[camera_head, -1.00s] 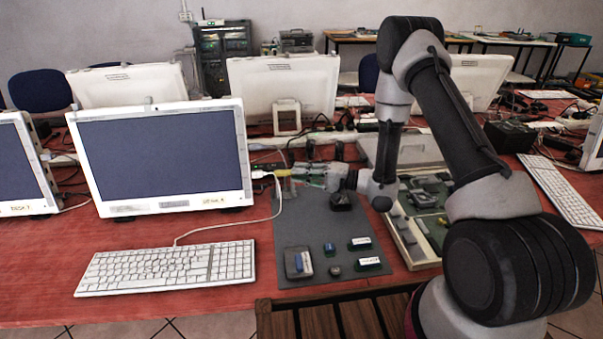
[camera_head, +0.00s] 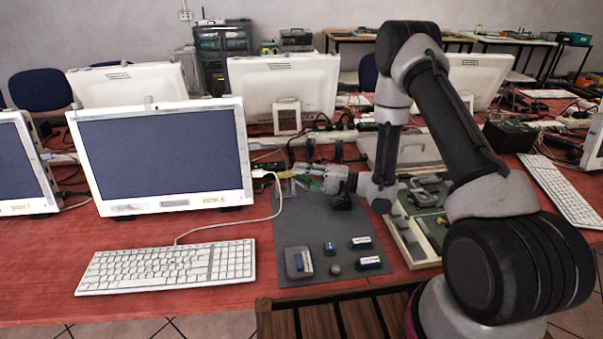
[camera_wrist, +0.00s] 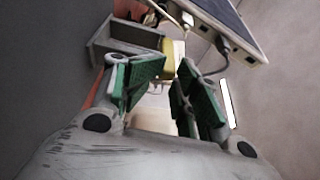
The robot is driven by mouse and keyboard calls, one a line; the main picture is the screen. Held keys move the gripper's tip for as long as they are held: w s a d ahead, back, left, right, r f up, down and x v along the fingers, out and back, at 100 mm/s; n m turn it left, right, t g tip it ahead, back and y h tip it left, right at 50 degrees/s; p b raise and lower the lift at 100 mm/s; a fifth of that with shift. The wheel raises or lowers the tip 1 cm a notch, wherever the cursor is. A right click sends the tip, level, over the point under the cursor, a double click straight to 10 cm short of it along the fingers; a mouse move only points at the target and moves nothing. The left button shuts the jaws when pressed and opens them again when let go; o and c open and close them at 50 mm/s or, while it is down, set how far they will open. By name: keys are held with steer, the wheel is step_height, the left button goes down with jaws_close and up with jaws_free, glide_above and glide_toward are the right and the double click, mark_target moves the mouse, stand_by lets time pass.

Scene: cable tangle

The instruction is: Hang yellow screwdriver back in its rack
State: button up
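The yellow screwdriver (camera_head: 285,176) shows as a small yellow patch at the tips of my gripper (camera_head: 307,178) in the head view. In the wrist view its yellow handle (camera_wrist: 170,58) lies just beyond and between the green fingertips (camera_wrist: 175,68). The fingers have a visible gap, and their tips overlap the handle's edges; I cannot tell whether they touch it. A grey block-like rack (camera_wrist: 115,42) stands beside the handle in the wrist view. In the head view a small grey upright (camera_head: 292,186) is at the same spot. The screwdriver's shaft is not clear.
A monitor (camera_head: 165,155) with a white cable (camera_head: 275,205) stands close left of my gripper. A dark mat (camera_head: 290,235) with several small blocks lies in front, bare in its middle. A keyboard (camera_head: 165,268) is at front left. A parts tray (camera_head: 410,240) is at right.

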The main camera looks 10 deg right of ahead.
stand_by(0.5)
steer(key=shift+d, duration=0.25)
steer(key=v, duration=0.7)
steer(key=shift+s, duration=0.1)
steer(key=shift+r, duration=3)
